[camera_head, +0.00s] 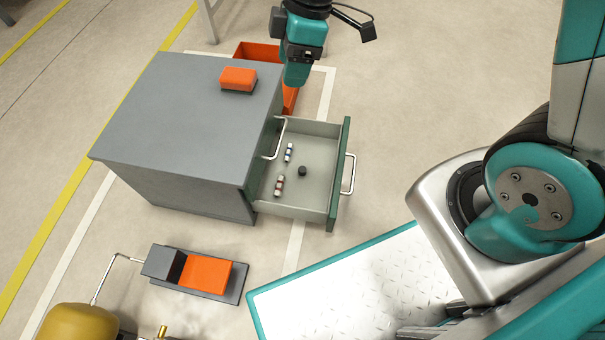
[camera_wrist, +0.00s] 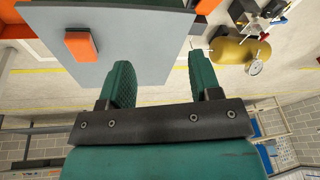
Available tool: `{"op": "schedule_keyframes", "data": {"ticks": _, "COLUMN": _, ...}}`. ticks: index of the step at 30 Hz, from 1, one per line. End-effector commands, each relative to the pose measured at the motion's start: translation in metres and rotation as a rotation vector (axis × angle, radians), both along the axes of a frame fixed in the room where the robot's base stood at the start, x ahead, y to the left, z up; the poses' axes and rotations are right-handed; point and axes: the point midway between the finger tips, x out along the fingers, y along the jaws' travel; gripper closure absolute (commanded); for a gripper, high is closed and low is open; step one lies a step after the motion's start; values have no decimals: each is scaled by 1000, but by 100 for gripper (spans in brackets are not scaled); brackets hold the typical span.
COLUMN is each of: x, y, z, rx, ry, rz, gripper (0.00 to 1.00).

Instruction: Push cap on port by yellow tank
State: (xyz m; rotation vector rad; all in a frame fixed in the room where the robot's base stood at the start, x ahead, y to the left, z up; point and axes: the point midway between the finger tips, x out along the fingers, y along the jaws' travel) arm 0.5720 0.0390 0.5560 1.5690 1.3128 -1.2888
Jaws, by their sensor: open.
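A small black round piece (camera_head: 302,171), which looks like a cap, lies in the open drawer (camera_head: 319,207) of a grey cabinet. The yellow tank (camera_head: 78,322) is cut off at the lower left of the head view; it also shows in the wrist view (camera_wrist: 232,53), top right, with a dial gauge. A brass fitting (camera_head: 162,331) stands beside it at the frame's bottom edge; I cannot tell whether it is the port. My gripper (camera_wrist: 158,60) is open with nothing between its fingers. In the head view my gripper (camera_head: 296,74) is by the cabinet's far right corner.
The grey cabinet (camera_head: 185,105) carries an orange block (camera_head: 239,78) on top. Two small striped cylinders (camera_head: 289,153) (camera_head: 279,185) share the drawer. An orange bin (camera_head: 257,50) stands behind. An orange-and-black pedal-like unit (camera_head: 205,273) sits on the floor near the tank.

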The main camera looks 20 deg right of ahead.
Motion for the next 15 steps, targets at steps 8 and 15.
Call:
{"op": "schedule_keyframes", "data": {"ticks": 8, "x": 60, "y": -37, "z": -197, "rx": -90, "ry": -76, "rz": 533, "gripper": 42}}
{"op": "schedule_keyframes", "data": {"ticks": 15, "x": 62, "y": -57, "z": -281, "rx": -120, "ry": -99, "rz": 794, "gripper": 42}}
